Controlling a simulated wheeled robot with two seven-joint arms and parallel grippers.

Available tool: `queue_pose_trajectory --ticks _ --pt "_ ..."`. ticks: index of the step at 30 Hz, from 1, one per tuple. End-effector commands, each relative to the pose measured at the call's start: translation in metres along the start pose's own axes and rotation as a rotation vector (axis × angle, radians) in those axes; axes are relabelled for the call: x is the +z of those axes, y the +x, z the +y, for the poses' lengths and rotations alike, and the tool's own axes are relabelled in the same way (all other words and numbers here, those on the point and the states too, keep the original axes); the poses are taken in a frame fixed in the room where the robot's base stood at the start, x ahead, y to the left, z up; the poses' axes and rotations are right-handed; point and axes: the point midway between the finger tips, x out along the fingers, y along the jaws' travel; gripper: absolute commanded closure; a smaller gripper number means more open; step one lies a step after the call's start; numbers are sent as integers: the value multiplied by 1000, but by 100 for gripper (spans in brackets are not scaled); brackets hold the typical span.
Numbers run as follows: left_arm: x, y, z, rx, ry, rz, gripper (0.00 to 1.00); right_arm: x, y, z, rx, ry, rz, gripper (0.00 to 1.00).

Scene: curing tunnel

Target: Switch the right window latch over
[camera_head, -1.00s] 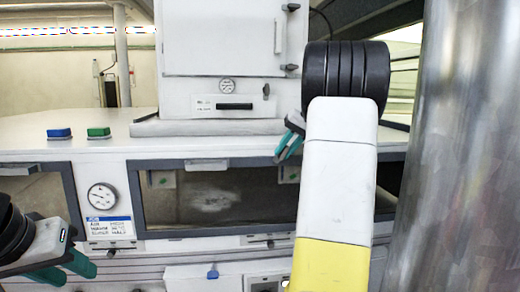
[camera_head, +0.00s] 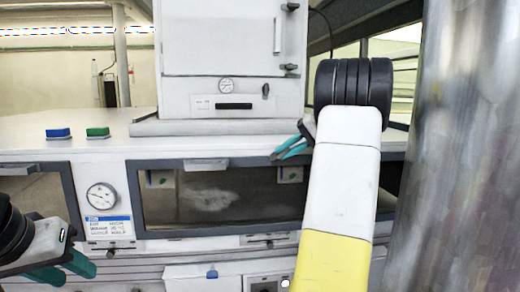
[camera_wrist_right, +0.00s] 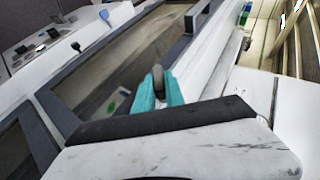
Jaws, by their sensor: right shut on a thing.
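The wide oven window (camera_head: 225,200) has a dark frame and a grey handle-like piece (camera_head: 206,164) on its top edge. My right gripper (camera_head: 278,155) is at the window's upper frame, right of that piece, its teal fingers pointing down and left. In the right wrist view, the teal fingers (camera_wrist_right: 158,92) are shut on a small dark grey rounded piece, which appears to be the right window latch (camera_wrist_right: 158,74). Most of the latch is hidden by the fingers. My left gripper (camera_head: 72,272) is open and empty at lower left, in front of the panel.
A pressure gauge (camera_head: 101,196) sits left of the wide window. A blue block (camera_head: 58,133) and a green block (camera_head: 98,132) stand on the white top. A white cabinet (camera_head: 232,40) rises behind. A metal column (camera_head: 465,150) stands close at right.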

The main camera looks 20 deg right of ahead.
Motion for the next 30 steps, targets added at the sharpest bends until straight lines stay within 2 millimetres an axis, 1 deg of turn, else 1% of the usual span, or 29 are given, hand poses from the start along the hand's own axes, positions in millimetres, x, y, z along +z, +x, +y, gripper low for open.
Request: queue_pose_trajectory --ticks 6,15,24,30 --pt "0 0 0 0 0 0 64 0 1 0 -199 78 -3 100" --pt "0 0 0 0 0 0 64 1 2 1 -434 174 -6 100" --pt "0 0 0 0 0 0 64 1 3 1 -585 233 -7 100" --pt "0 0 0 0 0 0 64 1 4 0 -630 251 -7 100"
